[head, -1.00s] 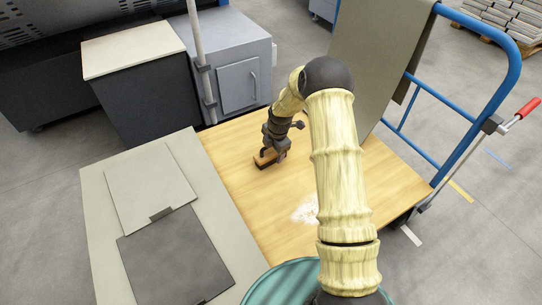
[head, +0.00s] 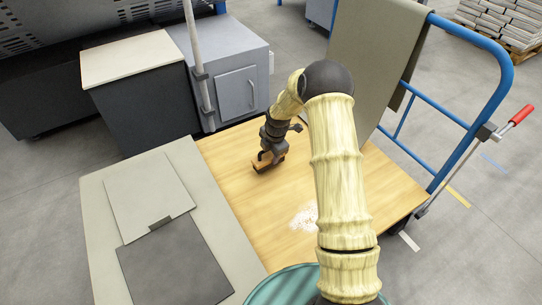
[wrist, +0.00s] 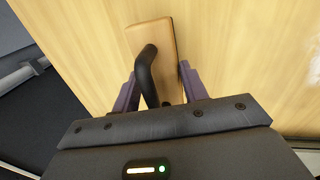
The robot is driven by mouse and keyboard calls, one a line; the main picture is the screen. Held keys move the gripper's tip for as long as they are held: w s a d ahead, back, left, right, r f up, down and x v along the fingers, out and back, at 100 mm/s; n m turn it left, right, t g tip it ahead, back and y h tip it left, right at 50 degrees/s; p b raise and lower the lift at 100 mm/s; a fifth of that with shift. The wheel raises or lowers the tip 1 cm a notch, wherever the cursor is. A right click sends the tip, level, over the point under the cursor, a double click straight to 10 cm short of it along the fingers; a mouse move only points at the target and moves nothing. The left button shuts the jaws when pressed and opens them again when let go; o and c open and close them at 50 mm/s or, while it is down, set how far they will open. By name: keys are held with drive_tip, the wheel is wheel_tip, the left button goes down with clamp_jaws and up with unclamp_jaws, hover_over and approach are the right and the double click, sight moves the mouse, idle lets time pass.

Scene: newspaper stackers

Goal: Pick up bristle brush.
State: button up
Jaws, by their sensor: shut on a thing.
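The bristle brush has a brown wooden block (head: 263,165) and shows near the far left part of the wooden platform. In the wrist view its wooden back (wrist: 152,38) points up the picture, with a black curved handle (wrist: 146,72) rising between the fingers. My gripper (head: 270,158) is shut on the brush, one finger on each side; it also shows in the wrist view (wrist: 160,88). The bristles are hidden underneath. I cannot tell for sure whether the brush is clear of the platform; it looks slightly tilted.
The wooden platform (head: 235,165) has a white powdery patch (head: 306,216). A blue-railed cart (head: 500,100) with a draped grey-green cloth (head: 375,60) is at right. A grey cabinet (head: 235,90) and pole (head: 197,60) stand behind. Flat grey panels (head: 150,195) lie left.

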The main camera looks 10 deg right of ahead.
wheel_tip(320, 180, up, 8)
drive_tip(key=p, duration=0.2)
drive_tip(key=shift+f+p, duration=0.2)
drive_tip(key=shift+p, duration=0.2)
drive_tip(key=o, duration=0.4)
drive_tip(key=shift+c, duration=1.1)
drive_tip(key=shift+d, duration=0.1)
